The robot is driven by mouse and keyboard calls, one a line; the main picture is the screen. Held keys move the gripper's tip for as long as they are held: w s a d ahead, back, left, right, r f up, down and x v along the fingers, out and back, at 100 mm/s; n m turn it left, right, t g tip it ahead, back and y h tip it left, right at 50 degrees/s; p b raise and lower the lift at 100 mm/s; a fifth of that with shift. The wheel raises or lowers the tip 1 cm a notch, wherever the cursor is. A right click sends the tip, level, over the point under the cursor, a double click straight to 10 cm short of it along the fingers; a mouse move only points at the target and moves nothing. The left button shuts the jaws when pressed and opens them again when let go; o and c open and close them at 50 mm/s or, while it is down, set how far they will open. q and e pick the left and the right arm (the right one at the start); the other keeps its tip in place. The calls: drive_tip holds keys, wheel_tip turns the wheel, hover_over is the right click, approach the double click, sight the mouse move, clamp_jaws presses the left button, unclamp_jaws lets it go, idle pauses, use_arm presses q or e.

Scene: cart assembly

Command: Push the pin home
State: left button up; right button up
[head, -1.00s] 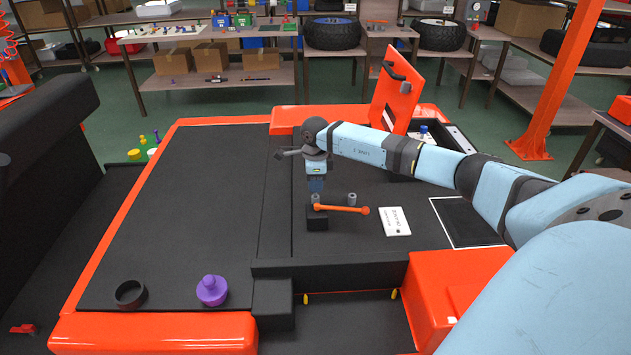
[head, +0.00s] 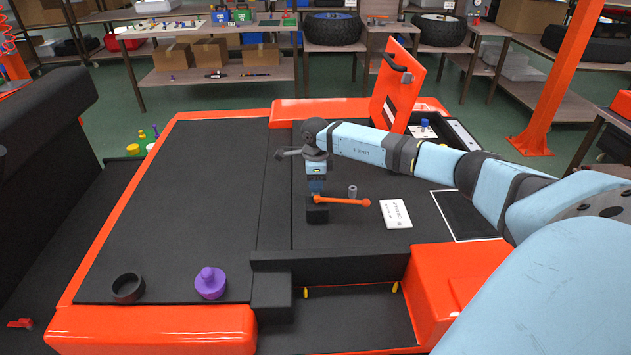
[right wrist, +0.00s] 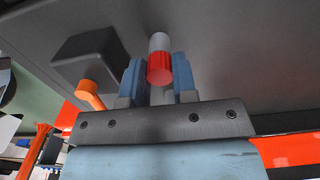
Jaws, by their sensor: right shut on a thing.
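The pin (right wrist: 160,60) is a short cylinder, grey with a red end, between the two blue fingers of my right gripper (right wrist: 158,82) in the right wrist view. In the head view my right gripper (head: 317,192) points down over the black deck, beside a black block (head: 317,215) with an orange lever (head: 345,201). The gripper is shut on the pin. Its fingers hide the pin in the head view, and I cannot tell how deep the pin sits. My left gripper is not in view.
A grey cylinder (head: 352,191) stands right of the gripper, near a white card (head: 396,213). A purple knobbed piece (head: 210,284) and a black ring (head: 128,288) lie at the front left. An orange panel (head: 398,85) stands upright behind my arm. The left deck is mostly clear.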

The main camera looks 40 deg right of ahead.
drive_tip(key=o, duration=1)
drive_tip(key=shift+f, duration=0.1)
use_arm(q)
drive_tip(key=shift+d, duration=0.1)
use_arm(e)
wheel_tip(320, 180, up, 5)
drive_tip(key=shift+r, duration=0.1)
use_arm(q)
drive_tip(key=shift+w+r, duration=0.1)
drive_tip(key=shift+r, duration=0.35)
use_arm(e)
wheel_tip(320, 180, up, 9)
drive_tip(key=shift+f, duration=0.15)
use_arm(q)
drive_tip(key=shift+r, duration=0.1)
